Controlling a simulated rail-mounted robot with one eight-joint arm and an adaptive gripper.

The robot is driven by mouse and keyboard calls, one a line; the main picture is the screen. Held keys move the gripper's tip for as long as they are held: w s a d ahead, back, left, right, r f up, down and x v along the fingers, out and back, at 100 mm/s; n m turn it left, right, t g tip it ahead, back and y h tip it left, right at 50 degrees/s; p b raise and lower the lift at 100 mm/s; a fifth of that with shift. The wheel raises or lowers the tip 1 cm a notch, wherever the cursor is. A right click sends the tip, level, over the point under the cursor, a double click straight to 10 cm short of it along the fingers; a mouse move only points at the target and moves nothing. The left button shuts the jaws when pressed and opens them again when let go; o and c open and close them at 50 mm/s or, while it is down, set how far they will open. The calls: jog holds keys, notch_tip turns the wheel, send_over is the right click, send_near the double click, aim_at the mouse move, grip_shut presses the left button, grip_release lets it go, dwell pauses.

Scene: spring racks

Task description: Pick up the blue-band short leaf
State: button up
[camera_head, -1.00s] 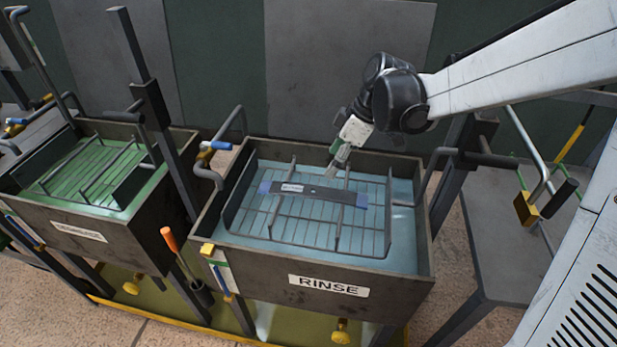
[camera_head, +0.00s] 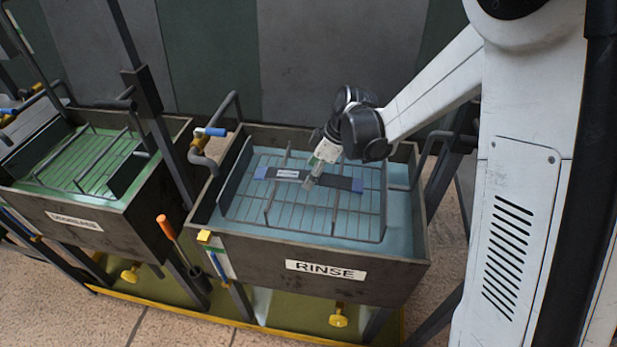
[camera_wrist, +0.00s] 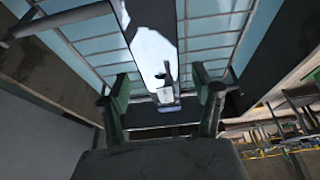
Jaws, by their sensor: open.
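The blue-band short leaf (camera_head: 339,182) is a dark flat bar with blue bands at its ends and a white label near its left end. It lies across the wire rack in the RINSE tank. My gripper (camera_head: 309,185) points down at the middle of the leaf and hides part of it. In the wrist view, the leaf (camera_wrist: 150,45) runs up the picture with a bright glare on it. My open gripper (camera_wrist: 166,92) has one finger on each side of the leaf's line. Whether the fingers touch the leaf I cannot tell.
The RINSE tank (camera_head: 245,251) has raised walls around the wire rack (camera_head: 318,234), which has upright dividers. A second tank with green liquid (camera_head: 100,239) stands at the left. A pipe with a blue-handled valve (camera_head: 212,132) rises at the tank's left corner.

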jog(key=shift+a+f, duration=0.2)
jog(key=shift+f, duration=0.35)
jog(key=shift+c, duration=0.4)
grip_shut()
jog(key=shift+r, duration=0.1)
